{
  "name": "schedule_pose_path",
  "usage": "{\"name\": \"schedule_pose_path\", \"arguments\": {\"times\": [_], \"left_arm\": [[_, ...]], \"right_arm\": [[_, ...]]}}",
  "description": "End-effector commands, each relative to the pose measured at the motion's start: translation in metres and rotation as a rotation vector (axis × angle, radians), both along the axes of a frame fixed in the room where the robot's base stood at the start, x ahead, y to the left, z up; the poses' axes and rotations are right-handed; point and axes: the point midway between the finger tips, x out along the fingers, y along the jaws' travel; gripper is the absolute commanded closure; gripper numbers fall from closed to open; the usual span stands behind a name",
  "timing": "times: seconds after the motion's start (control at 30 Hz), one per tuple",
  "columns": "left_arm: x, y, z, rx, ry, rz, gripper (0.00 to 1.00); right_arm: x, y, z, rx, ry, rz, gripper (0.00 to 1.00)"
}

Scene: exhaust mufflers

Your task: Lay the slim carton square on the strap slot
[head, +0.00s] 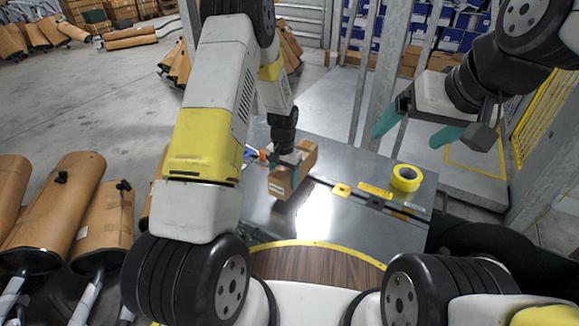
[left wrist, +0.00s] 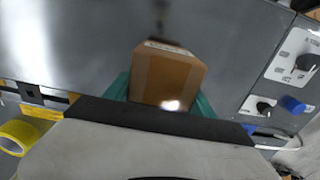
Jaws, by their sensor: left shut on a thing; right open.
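The slim brown carton (head: 284,184) is held in my left gripper (head: 292,165), over the grey metal table. In the left wrist view the carton (left wrist: 167,75) sits between the two teal fingers of the left gripper (left wrist: 163,98). Any gap under the carton is hard to judge. The strap slot (head: 376,203) is a dark line across the tabletop with yellow labels beside it, to the right of the carton. Part of the slot (left wrist: 35,97) shows at the left of the wrist view. My right gripper (head: 416,129) is open and empty, above and beyond the table's right side.
A yellow tape roll (head: 406,178) lies on the metal table (head: 345,160) near the slot's right end. A control panel with knobs (left wrist: 290,80) is on the right in the wrist view. Wrapped mufflers (head: 60,205) stand at the left.

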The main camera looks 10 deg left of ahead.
Motion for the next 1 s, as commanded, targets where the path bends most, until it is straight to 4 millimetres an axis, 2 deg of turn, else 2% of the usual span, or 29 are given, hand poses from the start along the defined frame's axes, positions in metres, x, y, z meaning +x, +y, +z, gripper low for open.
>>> {"name": "schedule_pose_path", "arguments": {"times": [0.1,0.33,0.7,0.73,0.8,0.83,1.0], "left_arm": [[0.009,0.005,-0.001,0.000,-0.001,0.003,1.00],[0.008,0.004,-0.034,0.001,0.002,0.001,1.00],[0.008,0.004,-0.039,0.000,0.000,0.001,1.00],[0.008,0.004,-0.038,0.000,0.000,0.001,0.31],[0.008,0.004,-0.038,0.000,0.000,0.001,0.17],[0.008,0.004,-0.038,0.000,0.001,0.001,0.15],[0.008,0.004,-0.038,0.000,0.001,0.001,0.15]], "right_arm": [[0.000,0.000,0.000,0.000,0.000,0.000,0.11],[0.000,0.000,0.000,0.000,0.000,0.000,0.11],[0.000,0.000,0.000,0.000,0.000,0.000,0.11],[0.000,0.000,0.000,0.000,0.000,0.000,0.11],[0.000,0.000,0.000,0.000,0.000,0.000,0.11],[0.000,0.000,0.000,0.000,0.000,0.000,0.11],[0.000,0.000,0.000,0.000,0.000,0.000,0.11]]}}
